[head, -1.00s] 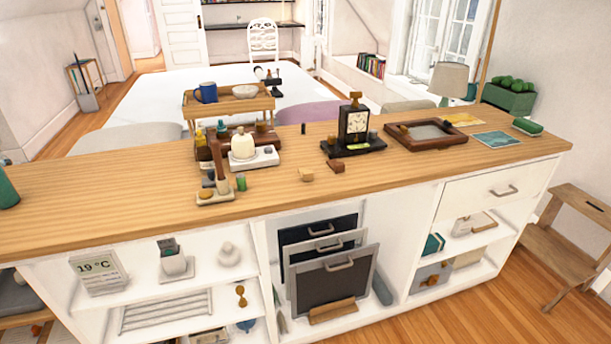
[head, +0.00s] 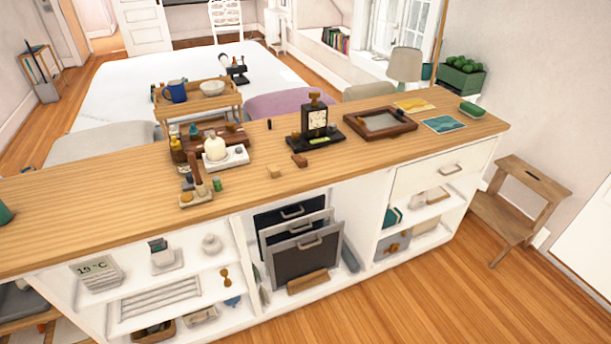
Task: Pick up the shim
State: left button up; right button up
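No part is plainly marked as the shim, and I cannot tell which small piece it is. A small light wooden piece (head: 274,171) lies near the front edge of the counter (head: 110,207). A small reddish-brown block (head: 299,160) lies just right of it. A longer wooden piece (head: 308,281) stands low, in front of the dark panels with handles (head: 306,258) in the counter's middle bay. Neither of my grippers is in view.
A clock (head: 315,119) on a dark base and a brown framed tray (head: 380,123) stand on the counter. Bottles and a white device (head: 216,151) stand left of them. A wooden step stool (head: 520,207) is at right. Floor in front right is clear.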

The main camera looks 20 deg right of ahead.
aim_at(274, 171)
jog(key=u, duration=0.25)
jog(key=k, duration=0.25)
jog(key=z, duration=1.5)
jog(key=i, duration=0.9)
jog(key=u, duration=0.9)
jog(key=i, duration=0.6)
jog(key=u, duration=0.65)
